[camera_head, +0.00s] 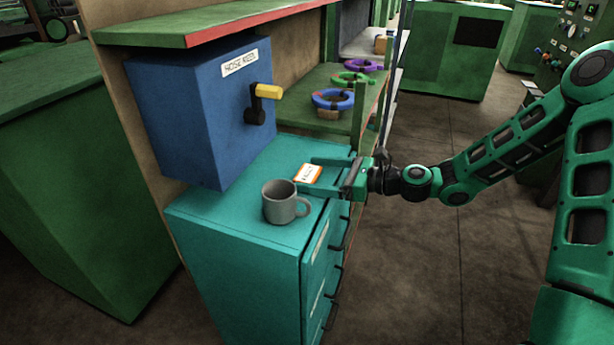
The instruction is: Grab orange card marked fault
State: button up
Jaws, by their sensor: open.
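The orange-edged card (307,174) has a white label with print too small to read. It is near the right edge of the teal cabinet top (215,215); I cannot tell whether it lies flat or is slightly raised. My gripper (308,175) is open, reaching in from the right. One finger shows on the far side of the card and the other on the near side, so the card appears between the fingertips. I cannot tell whether either finger touches it.
A grey mug (280,203) stands on the cabinet just in front of the near finger. A blue box (190,110) with a yellow-handled lever (266,92) stands at the back left. Colored rings (333,99) sit on the shelf behind. Drawer handles (335,275) project from the cabinet's right side.

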jog(key=shift+c, duration=0.3)
jog(key=c, duration=1.1)
